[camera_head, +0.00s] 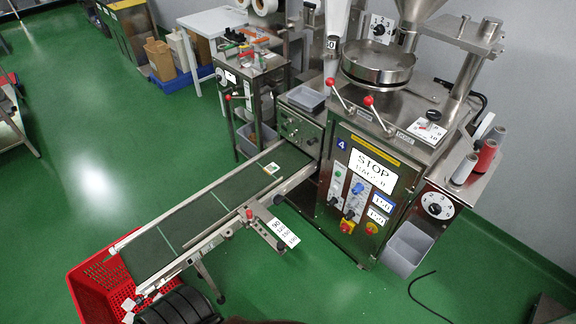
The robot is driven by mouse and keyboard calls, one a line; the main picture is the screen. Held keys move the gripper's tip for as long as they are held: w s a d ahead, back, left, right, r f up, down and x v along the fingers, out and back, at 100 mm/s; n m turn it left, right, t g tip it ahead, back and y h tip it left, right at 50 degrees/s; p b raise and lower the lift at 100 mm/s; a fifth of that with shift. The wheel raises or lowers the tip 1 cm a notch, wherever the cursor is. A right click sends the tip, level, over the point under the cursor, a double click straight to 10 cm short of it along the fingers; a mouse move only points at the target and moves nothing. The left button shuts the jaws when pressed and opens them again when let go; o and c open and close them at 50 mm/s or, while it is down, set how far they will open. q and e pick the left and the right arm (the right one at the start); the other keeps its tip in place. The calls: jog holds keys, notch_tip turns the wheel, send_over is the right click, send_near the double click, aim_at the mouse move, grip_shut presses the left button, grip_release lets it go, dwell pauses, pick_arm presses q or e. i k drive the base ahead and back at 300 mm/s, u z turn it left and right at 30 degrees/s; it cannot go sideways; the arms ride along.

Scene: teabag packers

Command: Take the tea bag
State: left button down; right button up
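A small flat white-and-green packet, which looks like a tea bag (271,168), lies on the dark green conveyor belt (200,215) near its upper end, close to the packing machine. A red crate (88,290) stands under the lower end of the belt. Small pale pieces (128,304) show at the crate's right side; they are too small to tell whether they are tea bags.
The steel packing machine (345,235) with its STOP panel stands right of the belt. A grey bin (408,248) hangs on its front right side. A black cable (412,290) lies on the green floor. The floor left of the conveyor is clear.

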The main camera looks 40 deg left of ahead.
aim_at(272, 168)
jog(key=i, duration=0.55)
jog(key=u, duration=2.45)
